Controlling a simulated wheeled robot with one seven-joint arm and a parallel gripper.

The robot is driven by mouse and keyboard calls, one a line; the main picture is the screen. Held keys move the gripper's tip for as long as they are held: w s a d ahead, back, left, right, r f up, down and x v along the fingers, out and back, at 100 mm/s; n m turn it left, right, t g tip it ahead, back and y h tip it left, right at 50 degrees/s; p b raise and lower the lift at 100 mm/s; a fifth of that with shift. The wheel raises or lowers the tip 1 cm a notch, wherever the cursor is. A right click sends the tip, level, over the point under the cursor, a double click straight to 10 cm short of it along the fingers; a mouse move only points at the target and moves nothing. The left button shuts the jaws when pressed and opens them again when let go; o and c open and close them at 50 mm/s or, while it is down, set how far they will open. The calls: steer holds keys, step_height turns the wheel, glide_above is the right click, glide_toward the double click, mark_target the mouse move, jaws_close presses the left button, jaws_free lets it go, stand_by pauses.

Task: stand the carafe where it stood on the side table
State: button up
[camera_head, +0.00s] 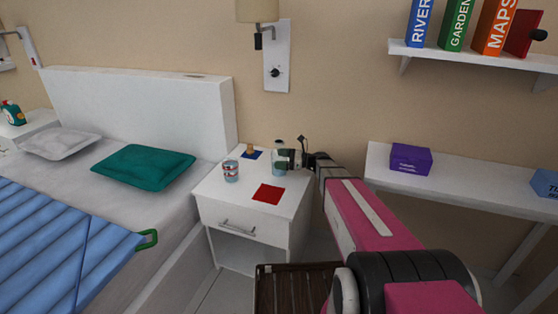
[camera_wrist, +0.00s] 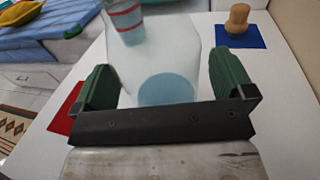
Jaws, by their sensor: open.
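The carafe (camera_head: 279,165) is a pale, see-through vessel at the back right of the white side table (camera_head: 228,200). It appears to stand upright on the table top. In the wrist view the carafe (camera_wrist: 160,48) fills the space between my fingers, with a round light-blue area inside it. My gripper (camera_head: 291,158) is at the carafe from the right. In the wrist view my gripper (camera_wrist: 160,66) has one green finger on each side of the carafe, open, with small gaps visible. The carafe's near lower part is hidden by the gripper's palm.
A red square mat (camera_head: 268,194) lies in front. A wooden stopper-like piece (camera_head: 250,149) sits on a blue mat (camera_wrist: 238,37) behind. A dark slatted crate (camera_head: 290,288) is below the table's front.

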steer(key=d, duration=0.3)
steer(key=s+d, duration=0.1)
steer(key=d, duration=0.3)
steer(key=s+d, duration=0.1)
steer(key=d, duration=0.3)
